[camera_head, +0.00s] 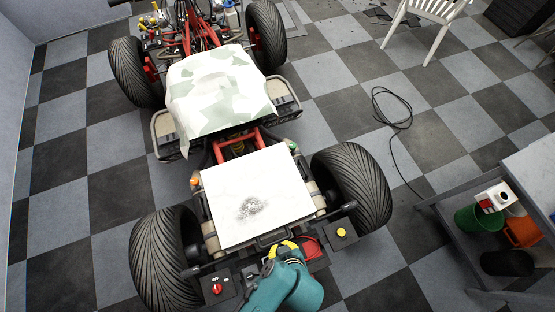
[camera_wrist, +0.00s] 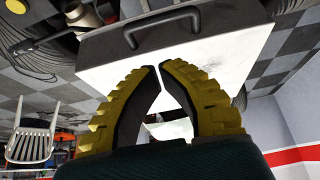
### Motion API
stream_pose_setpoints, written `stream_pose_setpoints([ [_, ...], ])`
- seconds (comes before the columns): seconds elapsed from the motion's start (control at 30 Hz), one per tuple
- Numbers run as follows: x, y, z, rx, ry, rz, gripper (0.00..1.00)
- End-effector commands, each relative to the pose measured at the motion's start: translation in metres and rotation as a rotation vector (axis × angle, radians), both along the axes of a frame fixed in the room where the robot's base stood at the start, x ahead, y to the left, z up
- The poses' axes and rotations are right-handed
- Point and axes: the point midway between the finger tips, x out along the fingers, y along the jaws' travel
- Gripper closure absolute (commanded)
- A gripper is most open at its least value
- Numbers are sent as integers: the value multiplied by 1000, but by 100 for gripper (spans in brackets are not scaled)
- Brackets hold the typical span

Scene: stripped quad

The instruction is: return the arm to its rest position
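My teal arm (camera_head: 285,288) reaches in from the bottom of the head view. My gripper (camera_head: 283,248) is at the front edge of the quad's white panel (camera_head: 245,185), close to its dark handle (camera_head: 272,238). In the wrist view, the yellow fingers of my gripper (camera_wrist: 159,66) have their tips almost together, with nothing between them. The white panel (camera_wrist: 220,55) and dark handle (camera_wrist: 160,24) show beyond the fingertips. The handle is outside the fingers. Whether the fingers touch the panel is not clear.
Large rear tires (camera_head: 165,258) and (camera_head: 352,188) flank the panel. A red knob (camera_head: 216,288) and a yellow button (camera_head: 341,232) sit near my gripper. A camouflage cover (camera_head: 215,90) lies ahead. A cart (camera_head: 530,175) with bins stands right; checkered floor between is mostly clear, except a cable (camera_head: 390,130).

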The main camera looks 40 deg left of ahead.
Motion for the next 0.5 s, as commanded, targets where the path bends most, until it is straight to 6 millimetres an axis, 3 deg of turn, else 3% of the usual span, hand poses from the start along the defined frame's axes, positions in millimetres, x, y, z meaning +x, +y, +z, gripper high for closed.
stream_pose_setpoints([
  [0.2,-6,-13,22,1,0,0,100],
  [0.5,-6,-13,22,1,0,1,100],
])
